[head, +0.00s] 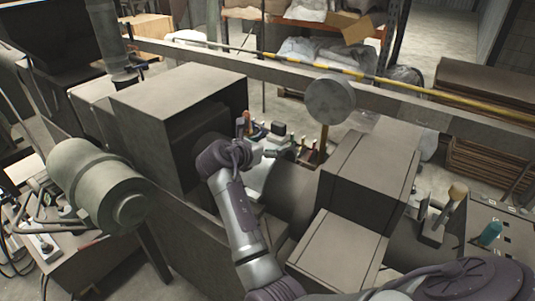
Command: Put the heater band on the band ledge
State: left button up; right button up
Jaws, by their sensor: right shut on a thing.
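My right gripper (268,152) is at the small pale ledge area in the middle of the head view, just right of the big grey box-shaped machine housing. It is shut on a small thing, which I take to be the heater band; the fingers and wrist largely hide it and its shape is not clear. The band ledge cannot be told apart surely; a pale surface (257,181) shows beside and below the gripper. My left gripper is not in view.
The large grey housing (178,98) stands left of my right wrist. Small coloured items (303,147) stand just beyond the gripper. A round disc (330,100) rises behind them. Grey boxes (369,180) stand at right, and a rail with a yellow bar (330,68) crosses behind.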

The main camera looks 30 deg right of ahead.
jog(key=f, duration=0.2)
jog(key=shift+s+a+f+p, duration=0.25)
jog(key=shift+s+f+p, duration=0.15)
jog(key=shift+w+d+f, duration=0.2)
jog(key=shift+w+f, duration=0.05)
jog(key=o, duration=1.6)
jog(key=shift+w+d+f, duration=0.1)
jog(key=shift+f, duration=0.1)
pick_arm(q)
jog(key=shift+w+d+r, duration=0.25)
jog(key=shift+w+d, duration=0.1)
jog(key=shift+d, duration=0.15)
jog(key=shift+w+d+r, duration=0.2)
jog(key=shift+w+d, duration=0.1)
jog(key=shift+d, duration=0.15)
pick_arm(e)
jog(key=shift+o, duration=0.4)
jog(key=shift+r, duration=0.15)
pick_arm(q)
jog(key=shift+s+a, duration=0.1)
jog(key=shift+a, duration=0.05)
pick_arm(e)
jog(key=shift+r, duration=0.1)
